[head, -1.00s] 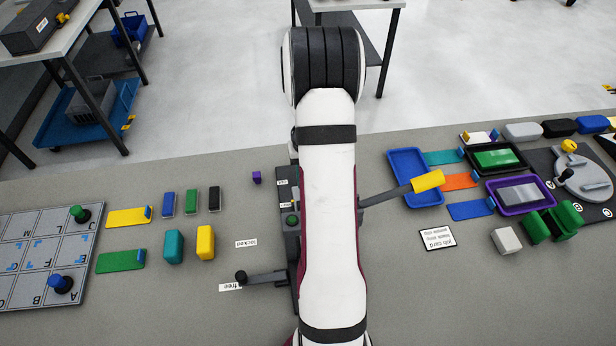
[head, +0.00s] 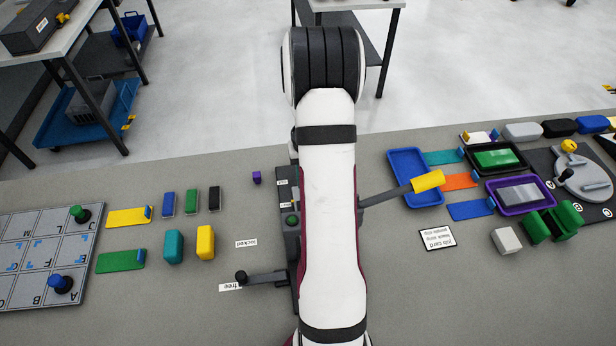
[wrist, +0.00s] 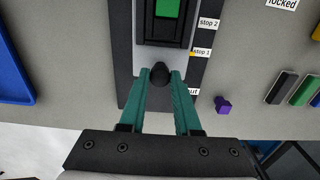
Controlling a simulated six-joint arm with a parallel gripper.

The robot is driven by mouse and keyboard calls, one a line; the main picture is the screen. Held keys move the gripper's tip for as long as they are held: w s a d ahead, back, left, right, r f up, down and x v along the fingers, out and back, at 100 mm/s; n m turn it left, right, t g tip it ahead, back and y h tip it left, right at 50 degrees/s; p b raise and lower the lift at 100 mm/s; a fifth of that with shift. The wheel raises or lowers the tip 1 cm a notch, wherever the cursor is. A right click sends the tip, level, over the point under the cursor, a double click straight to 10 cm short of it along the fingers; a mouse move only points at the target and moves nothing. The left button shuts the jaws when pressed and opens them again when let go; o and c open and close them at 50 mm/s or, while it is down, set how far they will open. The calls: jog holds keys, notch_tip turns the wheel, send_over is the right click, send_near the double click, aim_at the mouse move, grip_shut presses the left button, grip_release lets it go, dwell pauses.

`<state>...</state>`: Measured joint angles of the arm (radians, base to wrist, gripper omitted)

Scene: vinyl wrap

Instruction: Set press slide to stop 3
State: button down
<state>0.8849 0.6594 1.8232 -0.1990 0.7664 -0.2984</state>
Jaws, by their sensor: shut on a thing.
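The press slide (wrist: 165,58) is a light grey carriage in a dark track, with a green piece (wrist: 167,8) in a black frame on it. Its black knob (wrist: 160,72) stands at the near end. My gripper (wrist: 160,78) has its teal fingers shut on this knob. Labels along the track read "stop 2" (wrist: 208,22), "stop 1" (wrist: 202,52) and a partly covered "out" (wrist: 194,91). A small yellow mark (wrist: 192,54) sits beside "stop 1". No stop 3 label shows in the wrist view. In the head view my arm hides the gripper and most of the press.
A black-knobbed lever (head: 262,278) points at the "free" label (head: 230,287), with "locked" (head: 246,243) beyond. A yellow-handled bar (head: 427,181) sticks out right of my arm over a blue tray (head: 408,160). A purple cube (wrist: 222,105) stands beside the track.

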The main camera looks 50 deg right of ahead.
dwell(0.3)
jog(key=s+a, duration=0.5)
jog(key=shift+s+a, duration=0.3)
jog(key=shift+a, duration=0.05)
jog(key=c, duration=0.6)
grip_release()
notch_tip(320, 180, up, 16)
jog(key=shift+f, duration=0.1)
